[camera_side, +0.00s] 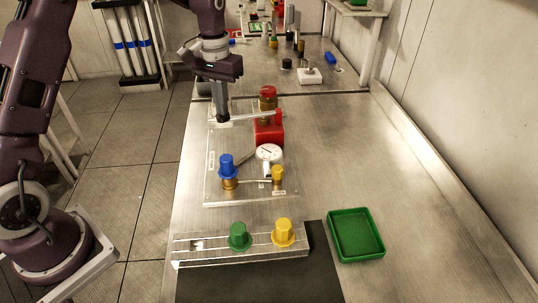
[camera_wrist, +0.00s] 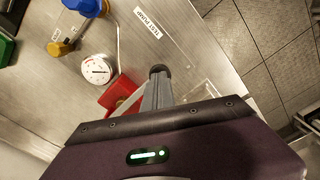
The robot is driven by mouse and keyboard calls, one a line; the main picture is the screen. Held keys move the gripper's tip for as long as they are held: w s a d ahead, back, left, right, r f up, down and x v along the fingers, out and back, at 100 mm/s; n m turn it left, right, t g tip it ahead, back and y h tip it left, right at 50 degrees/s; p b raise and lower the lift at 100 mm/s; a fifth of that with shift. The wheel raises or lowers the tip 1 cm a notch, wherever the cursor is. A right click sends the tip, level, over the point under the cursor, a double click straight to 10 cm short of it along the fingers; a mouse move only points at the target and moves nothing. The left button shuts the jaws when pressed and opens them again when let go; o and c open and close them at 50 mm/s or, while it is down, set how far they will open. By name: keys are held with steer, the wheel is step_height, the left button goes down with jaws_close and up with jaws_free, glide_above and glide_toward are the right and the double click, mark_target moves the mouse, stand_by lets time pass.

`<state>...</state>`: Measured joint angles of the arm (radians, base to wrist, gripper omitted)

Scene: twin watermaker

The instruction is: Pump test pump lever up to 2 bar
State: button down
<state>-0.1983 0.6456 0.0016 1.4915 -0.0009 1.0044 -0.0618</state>
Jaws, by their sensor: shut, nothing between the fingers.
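The test pump has a red body (camera_side: 268,131) with a brown and red column on top, and stands on a clear plate. Its pale lever (camera_side: 246,116) runs left from the red body, looking close to level. My gripper (camera_side: 222,118) points down at the lever's outer end, with its fingers shut and empty; I cannot tell if they touch it. In the wrist view the fingers (camera_wrist: 158,82) lie over a black round end beside the red body (camera_wrist: 122,94). The white gauge (camera_side: 269,153) also shows in the wrist view (camera_wrist: 97,70); its reading is too small to tell.
A blue knob (camera_side: 227,165) and a small yellow knob (camera_side: 278,172) stand on the plate in front of the pump. A metal rail nearer the camera carries a green knob (camera_side: 239,236) and a yellow knob (camera_side: 283,232). A green tray (camera_side: 382,254) lies right; the bench's right side is clear.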

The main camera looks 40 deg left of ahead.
steer(key=shift+f, duration=1.05)
steer(key=shift+r, duration=2.45)
steer(key=shift+r, duration=3)
